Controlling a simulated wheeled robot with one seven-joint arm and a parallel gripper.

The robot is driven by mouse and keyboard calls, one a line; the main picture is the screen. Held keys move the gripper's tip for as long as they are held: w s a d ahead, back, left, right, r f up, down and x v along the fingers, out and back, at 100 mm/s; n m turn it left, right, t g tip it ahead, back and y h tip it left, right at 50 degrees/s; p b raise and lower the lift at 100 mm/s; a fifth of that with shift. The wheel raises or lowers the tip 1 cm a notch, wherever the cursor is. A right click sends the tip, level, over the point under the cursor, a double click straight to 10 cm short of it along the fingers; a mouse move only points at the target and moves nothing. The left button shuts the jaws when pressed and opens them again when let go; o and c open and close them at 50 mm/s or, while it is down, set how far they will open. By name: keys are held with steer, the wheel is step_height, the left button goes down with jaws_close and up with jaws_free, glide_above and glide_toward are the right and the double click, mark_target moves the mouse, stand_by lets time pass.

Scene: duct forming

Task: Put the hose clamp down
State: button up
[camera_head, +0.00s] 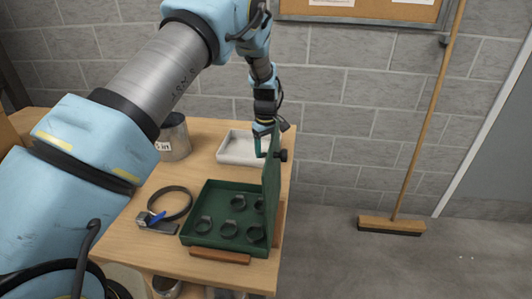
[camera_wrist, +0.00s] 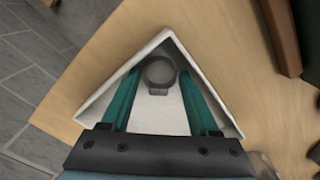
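The hose clamp (camera_wrist: 158,91) is a small dark grey ring with a screw housing. In the wrist view it is in the white tray, apparently on its floor, between my fingertips with a gap on each side. My gripper (camera_wrist: 159,75) has teal fingers spread apart and open. In the head view my gripper (camera_head: 262,146) is low over the white tray (camera_head: 232,161), partly behind the raised green lid. The clamp in the tray cannot be made out in the head view.
A green case (camera_head: 212,185) holding several clamps stands in front of the tray, its lid (camera_head: 271,185) upright close to my gripper. A metal can (camera_head: 174,139), a large dark ring (camera_head: 186,205) and a blue-handled tool (camera_head: 157,218) are to the left. The table ends just right of the tray.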

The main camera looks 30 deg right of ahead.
step_height(320, 180, up, 12)
steer(key=b, duration=0.5)
steer(key=w+a+r, duration=0.2)
steer(key=w+a, duration=0.2)
steer(key=a, duration=2.2)
steer(key=s+a+m+t, duration=0.1)
steer(key=s+a+m, duration=0.1)
steer(key=s+a, duration=1.2)
steer(key=a+f, duration=0.1)
steer(key=a, duration=0.4)
steer(key=shift+s+t, duration=0.2)
steer(key=shift+t, duration=0.1)
steer(key=shift+a+r, duration=0.1)
